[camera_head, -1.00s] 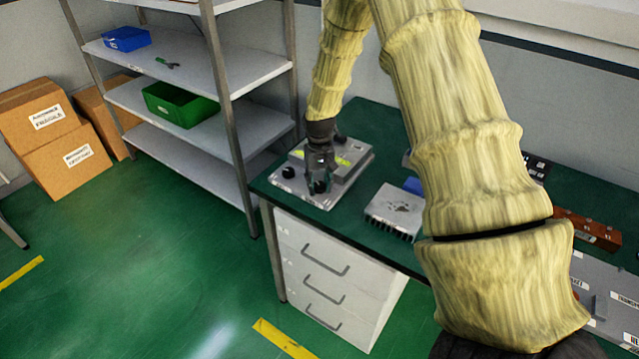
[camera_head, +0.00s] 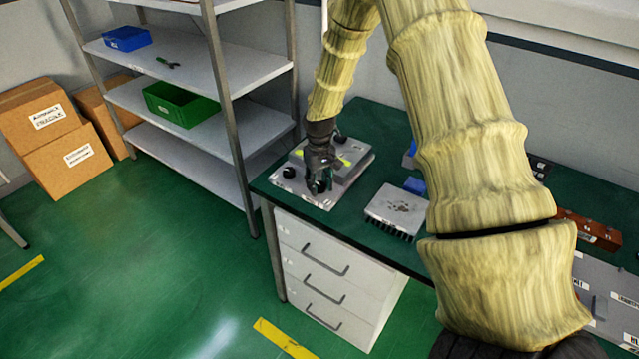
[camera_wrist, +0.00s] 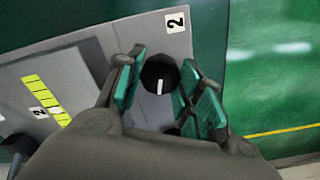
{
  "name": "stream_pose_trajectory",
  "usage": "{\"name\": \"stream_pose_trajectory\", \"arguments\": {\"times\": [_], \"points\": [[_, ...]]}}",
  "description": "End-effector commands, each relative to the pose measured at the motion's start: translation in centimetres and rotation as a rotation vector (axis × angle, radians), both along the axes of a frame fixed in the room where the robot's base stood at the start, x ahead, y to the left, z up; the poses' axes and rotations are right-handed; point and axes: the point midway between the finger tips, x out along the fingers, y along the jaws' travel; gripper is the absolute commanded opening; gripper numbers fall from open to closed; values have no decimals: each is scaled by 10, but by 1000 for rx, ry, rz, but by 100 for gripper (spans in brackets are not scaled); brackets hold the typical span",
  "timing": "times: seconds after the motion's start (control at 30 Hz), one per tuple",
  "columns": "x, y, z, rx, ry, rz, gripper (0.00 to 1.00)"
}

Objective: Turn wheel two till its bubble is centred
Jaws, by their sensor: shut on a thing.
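Wheel two is a black round knob (camera_wrist: 159,74) with a white pointer line, beside a label "2" (camera_wrist: 174,21) on a grey plate (camera_wrist: 185,48). My gripper (camera_wrist: 163,84) has its green-padded fingers on either side of the knob and is shut on it. A yellow-green bubble vial (camera_wrist: 45,98) with black marks and its own "2" label lies left in the wrist view; I cannot make out its bubble. In the head view my gripper (camera_head: 319,184) points down at the front corner of the levelling plate (camera_head: 322,203) and largely hides wheel two.
Another black knob (camera_head: 289,171) stands left of my gripper on the plate. A finned metal block (camera_head: 396,207) and a blue item (camera_head: 414,185) are to the right on the green bench (camera_head: 345,225). The bench's front edge is close. My arm hides part of the bench.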

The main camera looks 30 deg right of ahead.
Motion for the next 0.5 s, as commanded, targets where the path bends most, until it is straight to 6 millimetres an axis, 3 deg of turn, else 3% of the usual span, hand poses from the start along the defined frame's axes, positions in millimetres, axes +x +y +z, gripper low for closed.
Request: {"name": "stream_pose_trajectory", "arguments": {"times": [0.03,0.13,0.17,0.5], "points": [[1,-1,1,-1,-2,-1,38],[1,-1,1,-1,-2,-1,56],[1,-1,1,-1,-2,-1,58],[1,0,2,0,-1,0,58]]}}
